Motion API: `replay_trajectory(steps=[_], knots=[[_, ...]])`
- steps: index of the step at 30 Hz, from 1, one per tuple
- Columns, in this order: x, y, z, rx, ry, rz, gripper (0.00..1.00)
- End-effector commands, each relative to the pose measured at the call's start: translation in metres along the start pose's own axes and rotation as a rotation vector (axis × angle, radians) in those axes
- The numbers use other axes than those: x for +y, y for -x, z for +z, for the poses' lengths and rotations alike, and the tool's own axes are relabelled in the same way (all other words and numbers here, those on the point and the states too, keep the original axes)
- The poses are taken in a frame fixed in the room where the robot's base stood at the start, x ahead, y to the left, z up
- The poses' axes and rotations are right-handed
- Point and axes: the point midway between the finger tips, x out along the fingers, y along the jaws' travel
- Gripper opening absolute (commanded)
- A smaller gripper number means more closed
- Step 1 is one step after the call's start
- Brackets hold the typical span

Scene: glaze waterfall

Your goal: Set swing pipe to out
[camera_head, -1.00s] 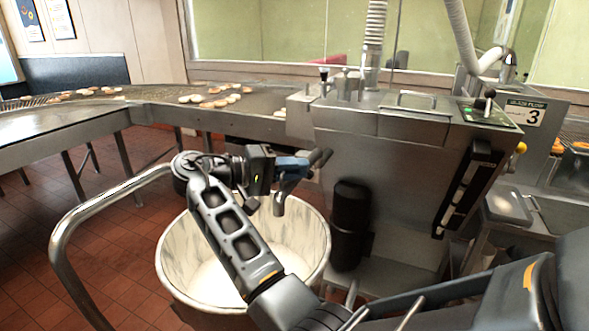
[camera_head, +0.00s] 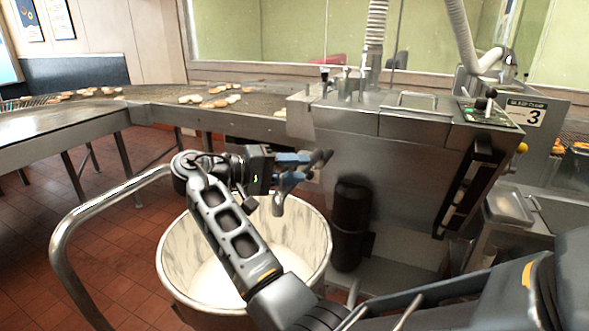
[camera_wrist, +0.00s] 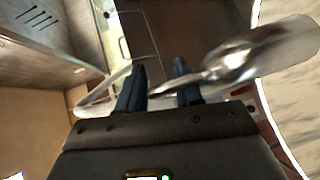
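The swing pipe (camera_head: 279,204) is a short metal pipe with its spout bent down over the white-lined drum (camera_head: 174,282). A dark grip (camera_head: 322,160) shows just beyond my fingertips, at the upper end of the pipe. My gripper (camera_head: 302,168) is at the pipe's upper end, with its two blue fingers apart. In the wrist view my gripper (camera_wrist: 160,75) is open. The shiny pipe (camera_wrist: 265,50) lies to its right, and its narrow end reaches toward the gap between the fingers. I cannot tell whether they touch.
The steel glazing machine (camera_head: 390,165) stands right of the drum, with a black motor (camera_head: 351,215) low on its side. A curved metal rail (camera_head: 62,245) bends around the left. A conveyor with donuts (camera_head: 150,112) runs behind.

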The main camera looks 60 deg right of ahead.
Motion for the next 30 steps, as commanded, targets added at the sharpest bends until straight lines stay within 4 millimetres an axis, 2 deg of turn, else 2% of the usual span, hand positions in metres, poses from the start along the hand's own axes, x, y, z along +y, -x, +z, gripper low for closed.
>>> replay_trajectory(steps=[15,21,30], knots=[[-0.001,0.068,-0.001,0.002,0.000,-0.001,0.35],[-0.001,0.077,0.000,0.001,0.001,0.000,0.35],[-0.001,0.077,0.000,0.000,0.001,0.000,0.35]])
